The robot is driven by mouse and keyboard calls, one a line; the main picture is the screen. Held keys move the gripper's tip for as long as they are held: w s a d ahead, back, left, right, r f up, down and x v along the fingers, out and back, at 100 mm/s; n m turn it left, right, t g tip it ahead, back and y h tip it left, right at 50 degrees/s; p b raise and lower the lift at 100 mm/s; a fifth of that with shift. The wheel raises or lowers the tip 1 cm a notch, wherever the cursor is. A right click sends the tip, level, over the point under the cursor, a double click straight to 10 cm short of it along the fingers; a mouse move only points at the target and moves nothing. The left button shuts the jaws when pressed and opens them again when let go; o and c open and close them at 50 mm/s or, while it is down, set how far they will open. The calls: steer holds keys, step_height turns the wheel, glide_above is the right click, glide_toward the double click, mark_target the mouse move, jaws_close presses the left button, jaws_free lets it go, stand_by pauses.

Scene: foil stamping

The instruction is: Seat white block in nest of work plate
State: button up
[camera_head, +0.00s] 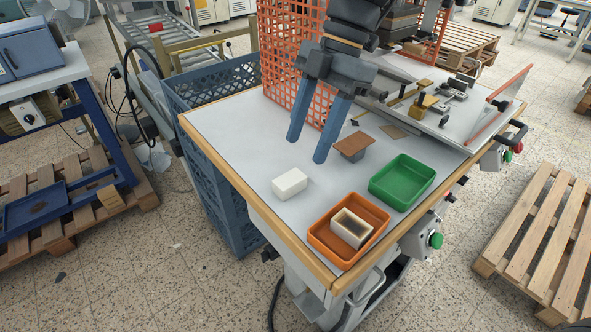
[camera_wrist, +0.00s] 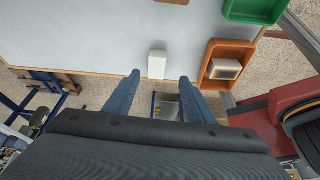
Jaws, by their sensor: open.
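A plain white block (camera_head: 290,183) lies on the grey table top near its left front edge. In the wrist view the white block (camera_wrist: 157,63) shows just beyond the gap between my fingertips. My gripper (camera_head: 306,149) is open and empty, its two blue fingers pointing down above the table, behind the block in the head view. The fingers also show in the wrist view (camera_wrist: 160,80), apart from the block. A metal work plate (camera_head: 459,124) with brass and dark fittings is at the right back of the table. I cannot make out its nest clearly.
An orange tray (camera_head: 316,234) at the front holds an open pale box (camera_head: 352,227) with a dark inside. A green tray (camera_head: 402,181) stands behind it. An orange mesh guard (camera_head: 288,60) stands at the back.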

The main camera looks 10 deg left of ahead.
mark_target(290, 178)
steer(key=shift+n, duration=0.3)
steer(key=shift+a+p+x, duration=0.2)
steer(key=shift+p+x, duration=0.55)
steer(key=shift+x, duration=1.15)
steer(key=shift+a+p+x, duration=0.2)
steer(key=shift+p+x, duration=0.55)
steer(key=shift+x, duration=1.15)
steer(key=shift+c, duration=0.3)
steer(key=shift+r, duration=0.1)
steer(key=c, duration=1.1)
